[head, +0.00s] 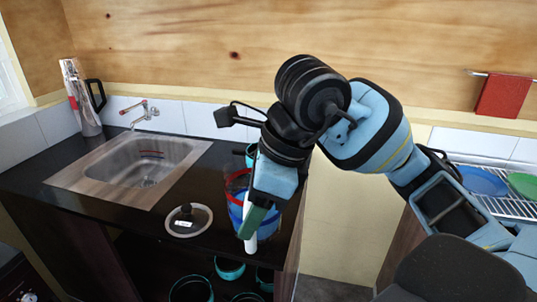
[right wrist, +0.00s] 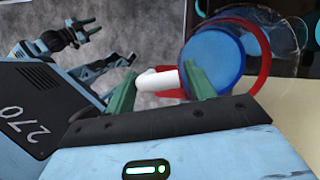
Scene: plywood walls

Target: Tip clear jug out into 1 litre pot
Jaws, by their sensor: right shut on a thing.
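The clear jug (head: 236,187) has a red band, blue at its lower part and a white handle (head: 250,238). It is at the right end of the dark counter, partly hidden by my right gripper (head: 256,220). The gripper's green fingers are shut on the white handle, which also shows in the right wrist view (right wrist: 157,80). There the jug's blue round part (right wrist: 212,62) and red ring lie just beyond the fingers. I cannot tell whether the jug touches the counter. A teal pot (head: 251,150) stands behind it, mostly hidden; I cannot read its size.
A round glass lid (head: 188,220) lies on the counter left of the jug. A steel sink (head: 135,165) and a tall flask (head: 80,100) are further left. Several teal-rimmed pots (head: 229,268) are on the shelf below. A dish rack (head: 500,198) holds plates at right.

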